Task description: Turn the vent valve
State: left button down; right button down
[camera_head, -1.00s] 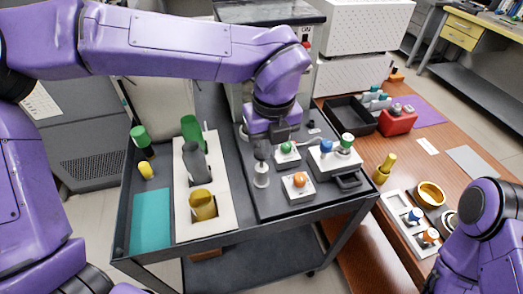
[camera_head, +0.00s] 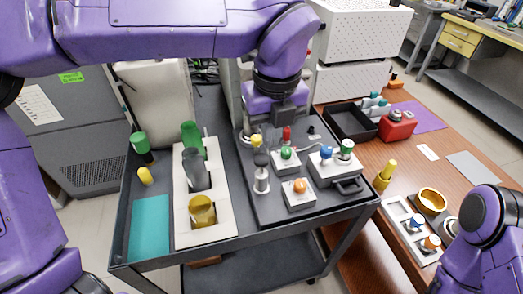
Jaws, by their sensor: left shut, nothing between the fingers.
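My left gripper (camera_head: 272,123) hangs shut and empty over the back of the dark panel (camera_head: 246,190) on the cart, behind the knobs. Its fingertips are hard to make out. A yellow knob (camera_head: 257,141) and a red knob (camera_head: 287,133) stand close below it. In front are a green knob (camera_head: 286,153) and an orange knob (camera_head: 300,186) on white blocks. A box to the right carries a blue knob (camera_head: 326,152) and a green one (camera_head: 347,147). I cannot tell which is the vent valve. My right gripper is out of view.
A white holder (camera_head: 183,232) with grey and yellow vessels stands left on the cart, beside a teal mat (camera_head: 150,225). The wooden table (camera_head: 410,172) at right holds a black tray (camera_head: 350,121), a red box (camera_head: 397,125) and a white rack (camera_head: 400,220).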

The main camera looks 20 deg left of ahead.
aim_at(300, 185)
jog(key=k, duration=1)
